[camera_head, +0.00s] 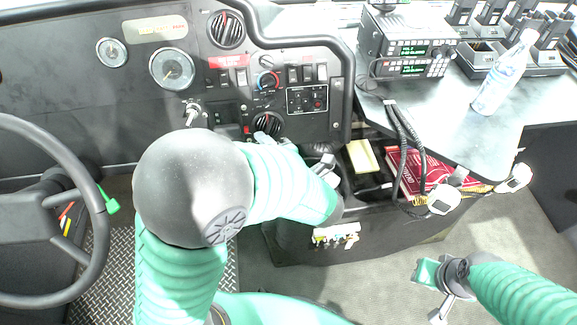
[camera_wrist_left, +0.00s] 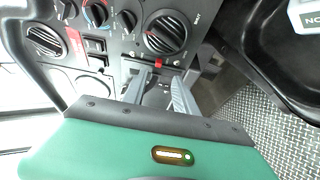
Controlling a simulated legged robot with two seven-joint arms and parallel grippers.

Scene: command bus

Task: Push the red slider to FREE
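The red slider (camera_head: 247,129) is a small red tab on the dark dashboard panel, just left of the lower round vent, in the head view. It also shows in the left wrist view (camera_wrist_left: 159,62), just beyond the fingertips. My left gripper (camera_wrist_left: 158,77) has its two grey fingers apart, with nothing visible held between them. The fingers point at the panel area around the slider; I cannot tell whether either touches it. In the head view my left forearm hides most of this gripper. My right gripper (camera_head: 441,290) is low at the right, over the floor, away from the dashboard.
The steering wheel (camera_head: 92,235) is at the left. A side table (camera_head: 440,115) at the right bears a radio (camera_head: 408,48) and a bottle (camera_head: 505,75). Red books (camera_head: 425,172) and black cables (camera_head: 405,140) are below the radio. The floor at lower right is mostly clear.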

